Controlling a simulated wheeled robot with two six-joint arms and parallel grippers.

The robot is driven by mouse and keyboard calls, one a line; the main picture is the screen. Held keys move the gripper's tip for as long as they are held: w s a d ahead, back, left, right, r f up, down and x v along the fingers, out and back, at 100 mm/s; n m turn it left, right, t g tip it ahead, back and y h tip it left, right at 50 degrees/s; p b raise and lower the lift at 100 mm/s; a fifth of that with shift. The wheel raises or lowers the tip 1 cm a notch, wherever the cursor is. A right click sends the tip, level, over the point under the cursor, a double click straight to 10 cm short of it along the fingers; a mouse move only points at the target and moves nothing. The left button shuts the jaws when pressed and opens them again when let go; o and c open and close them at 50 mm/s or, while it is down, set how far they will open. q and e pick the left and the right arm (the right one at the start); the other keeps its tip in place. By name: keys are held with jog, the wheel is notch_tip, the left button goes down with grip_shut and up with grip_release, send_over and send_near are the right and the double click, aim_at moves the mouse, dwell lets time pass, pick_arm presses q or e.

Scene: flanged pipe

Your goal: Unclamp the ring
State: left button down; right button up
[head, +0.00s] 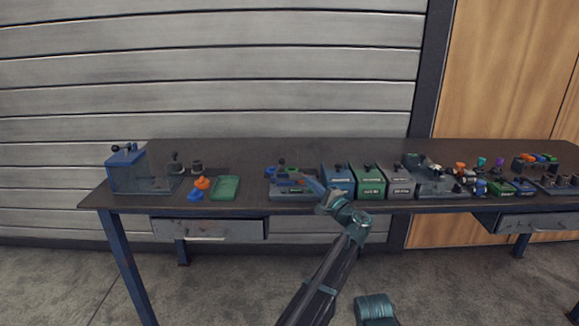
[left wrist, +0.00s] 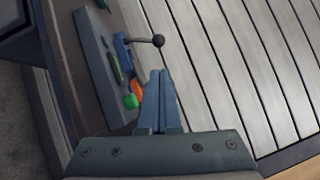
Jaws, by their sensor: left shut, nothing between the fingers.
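A grey clamp fixture (head: 292,194) sits near the front edge of the table, left of the labelled boxes. In the left wrist view the fixture (left wrist: 97,70) carries a blue clamp (left wrist: 121,52) with a lever ending in a black ball knob (left wrist: 158,40). Orange (left wrist: 138,92) and green (left wrist: 131,101) parts show beside the blue clamp; which one is the ring, I cannot tell. My left gripper (head: 305,178) is at the fixture's right side, its blue fingers (left wrist: 160,73) shut and empty, tips close to the orange part. Contact is unclear.
Blue (head: 338,177), green (head: 368,181) and grey (head: 397,182) boxes stand close on the right of the fixture. A green tray (head: 225,188) and a blue-and-grey stand (head: 126,172) are to the left. The table's back strip is clear.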

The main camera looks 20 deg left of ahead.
pick_arm(q)
jog(key=p+x, duration=0.1)
jog(key=x, duration=0.9)
jog(key=shift+p, duration=0.35)
jog(key=shift+r, duration=0.15)
jog(key=shift+s+a+r+n+h+p, duration=0.1)
jog(key=shift+a+r+n+h+p, duration=0.45)
jog(key=shift+p, duration=1.05)
jog(key=s+a+r+n+g+h+p, duration=0.1)
jog(key=a+n+p, duration=0.4)
jog(key=p, duration=0.5)
jog(key=shift+s+a+r+n+g+h, duration=0.5)
jog(key=shift+g+h, duration=0.3)
jog(key=shift+h, duration=0.45)
jog(key=shift+w+d, duration=0.1)
jog(key=shift+r, duration=0.1)
